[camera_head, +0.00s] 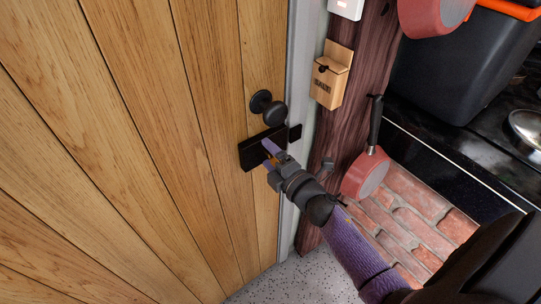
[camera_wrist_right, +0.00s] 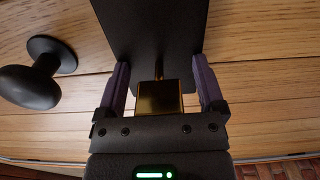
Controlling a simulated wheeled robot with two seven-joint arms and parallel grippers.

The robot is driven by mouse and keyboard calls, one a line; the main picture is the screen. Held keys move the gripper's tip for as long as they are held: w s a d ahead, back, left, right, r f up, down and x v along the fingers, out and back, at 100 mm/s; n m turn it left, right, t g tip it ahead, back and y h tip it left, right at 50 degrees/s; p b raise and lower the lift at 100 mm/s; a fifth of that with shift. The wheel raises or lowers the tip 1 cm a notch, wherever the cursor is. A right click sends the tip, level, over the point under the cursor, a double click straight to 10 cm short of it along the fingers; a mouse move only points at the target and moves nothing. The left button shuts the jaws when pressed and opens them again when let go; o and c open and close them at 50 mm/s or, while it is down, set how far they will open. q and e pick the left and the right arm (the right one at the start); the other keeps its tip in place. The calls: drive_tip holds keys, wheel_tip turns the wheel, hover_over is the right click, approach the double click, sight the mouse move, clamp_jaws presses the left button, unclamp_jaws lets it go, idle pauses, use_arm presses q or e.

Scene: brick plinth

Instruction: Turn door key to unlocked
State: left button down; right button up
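The wooden plank door (camera_head: 140,110) fills the left of the head view. A black lock plate (camera_head: 250,155) is mounted on it below a round black knob (camera_head: 268,108). In the right wrist view the plate (camera_wrist_right: 150,30) is at the top and the knob (camera_wrist_right: 30,85) at the left. A gold key (camera_wrist_right: 160,98) with a square head points its shaft at the plate. My right gripper (camera_head: 269,153) is at the plate, its two purple fingers spread on either side of the key head with gaps showing. The keyhole is not clearly visible. My left gripper is out of view.
A wooden box (camera_head: 331,76) hangs on the dark post right of the door. A red pan (camera_head: 366,175) hangs beside my right arm, and another red pan (camera_head: 432,14) is above. A black counter (camera_head: 440,150) and brick plinth (camera_head: 405,215) lie to the right.

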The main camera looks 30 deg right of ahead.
drive_tip(key=s+p, duration=0.1)
drive_tip(key=s, duration=0.9)
drive_tip(key=shift+d, duration=0.35)
drive_tip(key=s+a+f+m+g+h, duration=0.1)
drive_tip(key=s+f+m+g, duration=0.35)
drive_tip(key=f, duration=0.55)
drive_tip(key=s+a+f+m+g+h, duration=0.1)
drive_tip(key=s+a+f+m+g, duration=0.25)
drive_tip(key=f, duration=0.75)
drive_tip(key=s+a+f+m+g, duration=0.1)
drive_tip(key=s+f+m+g, duration=0.3)
drive_tip(key=s, duration=0.7)
drive_tip(key=s+a+f+m+g, duration=0.1)
drive_tip(key=s+f+m+g, duration=0.3)
drive_tip(key=s+f, duration=0.3)
drive_tip(key=s+g, duration=0.1)
drive_tip(key=s, duration=0.4)
drive_tip(key=shift+s+g+y, duration=0.15)
drive_tip(key=shift+g+y, duration=0.15)
